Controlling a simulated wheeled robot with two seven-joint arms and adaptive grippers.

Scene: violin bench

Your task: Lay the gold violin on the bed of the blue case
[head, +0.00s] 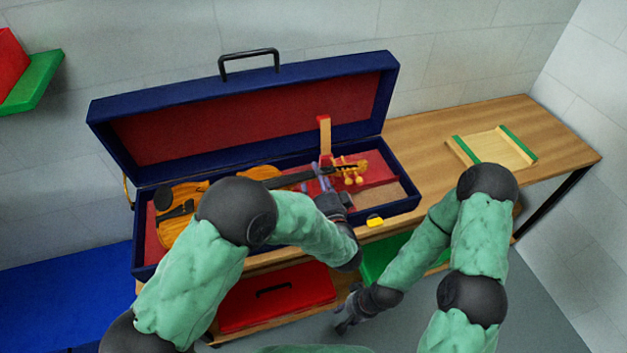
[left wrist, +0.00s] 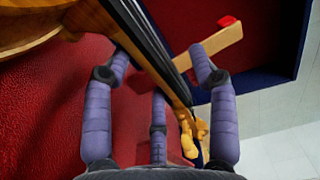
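The gold violin (head: 174,228) lies in the open blue case (head: 240,73), with its body at the left and its scroll at the right. My left arm hides part of the body. The red bed (head: 153,240) shows around it; whether the violin fully rests on it I cannot tell. My left gripper (head: 325,177) is over the neck near the pegs. In the left wrist view its fingers (left wrist: 160,75) are spread, with the dark fingerboard (left wrist: 150,45) running between them; they look open. My right gripper (head: 345,318) hangs low before the bench, its fingers unclear.
A wooden piece with a red tip (head: 324,135) stands upright inside the case behind the neck. The lid is raised at the back. A wooden tray with green edges (head: 493,148) sits at the right on the bench (head: 553,140). A red box (head: 275,297) is below.

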